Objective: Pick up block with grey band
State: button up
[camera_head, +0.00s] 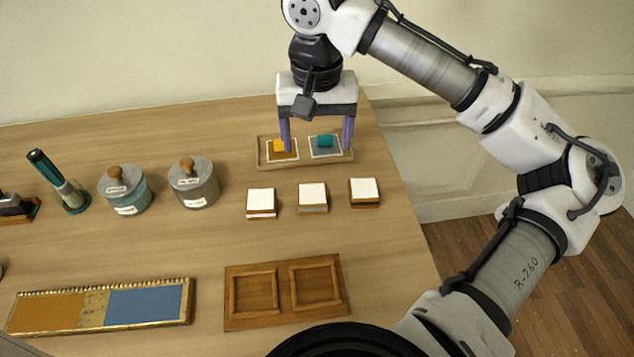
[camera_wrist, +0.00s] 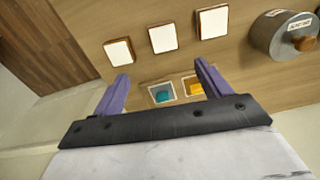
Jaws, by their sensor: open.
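Three white-topped blocks stand in a row on the wooden table. The middle block (camera_head: 312,197) shows a grey band low on its side; it also shows in the wrist view (camera_wrist: 162,38), where its band cannot be made out. The left block (camera_head: 261,203) has a pale band and the right block (camera_head: 364,192) a dark one. My gripper (camera_head: 317,147) is open and empty, with its purple fingers behind the row, over the small tray. In the wrist view my gripper (camera_wrist: 162,72) has its fingers spread, with the middle block beyond them.
A shallow tray (camera_head: 262,161) holds a yellow and a teal piece. Two lidded jars (camera_head: 196,187) (camera_head: 126,196) and a green-handled tool (camera_head: 60,181) stand left. A two-recess wooden tray (camera_head: 285,317) and a gilt-framed panel (camera_head: 190,302) lie in front. Table is clear around the blocks.

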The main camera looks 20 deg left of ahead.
send_over(312, 194)
jog(key=f, duration=0.7)
jog(key=shift+w+d+f+p, duration=0.2)
jog(key=shift+d+f+p, duration=0.1)
jog(key=shift+d+f, duration=0.05)
jog(key=shift+s+a+f+p, duration=0.1)
jog(key=shift+f+p, duration=0.1)
jog(key=shift+f, duration=0.7)
jog(key=shift+a+f+p, duration=0.15)
jog(key=shift+f+p, duration=0.05)
jog(key=shift+f, duration=0.7)
jog(key=shift+s+a+f+p, duration=0.1)
jog(key=shift+f+p, duration=0.1)
jog(key=shift+f, duration=0.7)
jog(key=c, duration=1.1)
